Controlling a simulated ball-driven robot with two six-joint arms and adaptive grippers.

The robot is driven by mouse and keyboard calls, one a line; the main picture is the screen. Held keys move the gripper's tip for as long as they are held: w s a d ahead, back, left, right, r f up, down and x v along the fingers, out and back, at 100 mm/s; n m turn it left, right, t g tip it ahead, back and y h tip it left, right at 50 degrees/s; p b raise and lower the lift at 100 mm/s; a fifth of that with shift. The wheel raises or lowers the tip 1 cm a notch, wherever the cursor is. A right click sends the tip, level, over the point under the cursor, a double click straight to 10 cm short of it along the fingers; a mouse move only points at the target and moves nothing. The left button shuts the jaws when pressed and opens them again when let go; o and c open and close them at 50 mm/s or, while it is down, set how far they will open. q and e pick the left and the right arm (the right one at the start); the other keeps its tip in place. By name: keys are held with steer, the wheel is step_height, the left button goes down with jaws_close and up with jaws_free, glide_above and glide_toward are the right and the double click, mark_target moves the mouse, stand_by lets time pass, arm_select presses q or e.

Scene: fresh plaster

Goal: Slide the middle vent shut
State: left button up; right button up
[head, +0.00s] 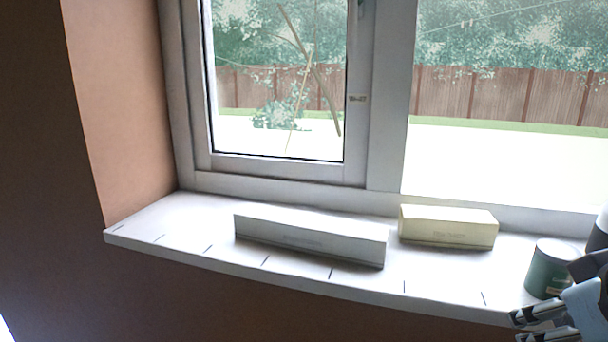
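I see no part that I can clearly make out as a vent, so I cannot tell which one is the middle vent or how it stands. A row of short dark slits (331,273) runs along the front of the white window sill (180,222); what they are is unclear. My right gripper (518,326) is at the bottom right, at the sill's front edge and below the green can. Its two fingers point left and look apart, with nothing seen between them; part of it is cut off by the frame. My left gripper is not in view.
A long grey-white box (310,240) and a cream box (448,227) lie on the sill. A green can (551,270) stands at its right, close to my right arm. The window (382,110) rises behind. The sill's left end is clear.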

steer(key=s+a+f+g, duration=0.1)
steer(key=s+f+g, duration=0.1)
steer(key=s+f, duration=0.45)
steer(key=s+a+f+g, duration=0.1)
steer(key=s+f+g, duration=0.15)
steer(key=s, duration=0.65)
steer(key=s+d+f+b, duration=0.15)
steer(key=f+b, duration=0.45)
steer(key=f, duration=1.3)
steer(key=d+f+b, duration=0.2)
steer(key=f+b, duration=0.3)
steer(key=f, duration=1.5)
steer(key=s+f+g+b, duration=0.1)
steer(key=s+f+b, duration=0.3)
steer(key=s+f, duration=0.5)
steer(key=s+f+b, duration=0.5)
steer(key=s+f, duration=0.4)
steer(key=f, duration=0.5)
steer(key=shift+s+d+f+m+g, duration=0.25)
steer(key=shift+s+m+g, duration=0.05)
steer(key=shift+g, duration=0.05)
